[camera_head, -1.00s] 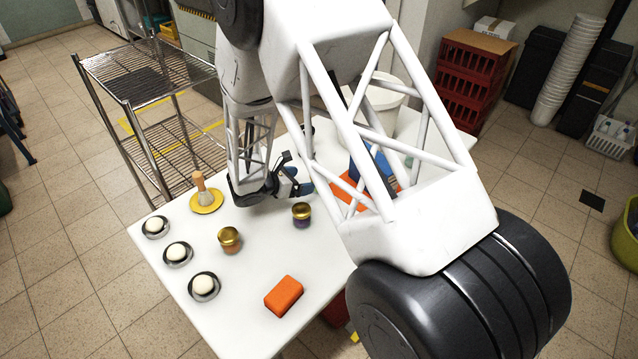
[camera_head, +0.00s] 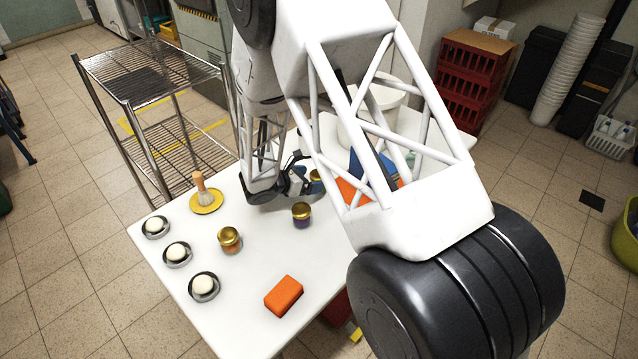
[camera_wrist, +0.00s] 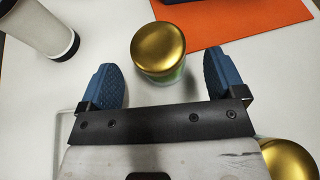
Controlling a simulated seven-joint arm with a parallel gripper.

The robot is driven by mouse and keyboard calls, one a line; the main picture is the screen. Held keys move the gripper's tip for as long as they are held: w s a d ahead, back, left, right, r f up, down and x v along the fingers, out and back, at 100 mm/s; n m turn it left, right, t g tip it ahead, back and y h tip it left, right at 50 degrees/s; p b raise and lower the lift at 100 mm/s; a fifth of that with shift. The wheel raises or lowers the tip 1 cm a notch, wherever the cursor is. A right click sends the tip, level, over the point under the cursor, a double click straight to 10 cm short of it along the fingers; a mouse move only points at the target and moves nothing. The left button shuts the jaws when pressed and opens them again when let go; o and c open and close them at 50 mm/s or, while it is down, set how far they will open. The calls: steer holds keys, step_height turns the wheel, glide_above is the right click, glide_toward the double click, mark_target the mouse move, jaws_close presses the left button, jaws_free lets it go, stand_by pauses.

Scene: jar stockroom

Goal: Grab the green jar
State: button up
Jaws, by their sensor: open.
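The green jar (camera_wrist: 160,52) has a round gold lid, with a little green glass showing below it in the wrist view. It stands between the tips of my gripper's (camera_wrist: 165,70) two blue fingers, with white gaps on both sides. The fingers are open and not touching it.
A purple jar (camera_head: 302,216) and an orange-brown jar (camera_head: 229,240) stand nearby. Another gold lid (camera_wrist: 290,158) is close to my gripper's right side. An orange mat (camera_wrist: 236,22) lies beyond. A white cylinder (camera_wrist: 40,28) stands at left. An orange block (camera_head: 284,296) lies in front.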

steer(key=shift+x, duration=2.05)
steer(key=c, duration=1.1)
steer(key=shift+r, duration=0.1)
steer(key=shift+r, duration=1)
steer(key=shift+s+r, duration=0.35)
steer(key=shift+r, duration=0.4)
steer(key=s+d, duration=0.1)
steer(key=s, duration=0.4)
steer(key=s+d+r, duration=0.1)
steer(key=s, duration=0.4)
steer(key=s+d, duration=0.1)
steer(key=s, duration=0.4)
steer(key=shift+d+r, duration=0.15)
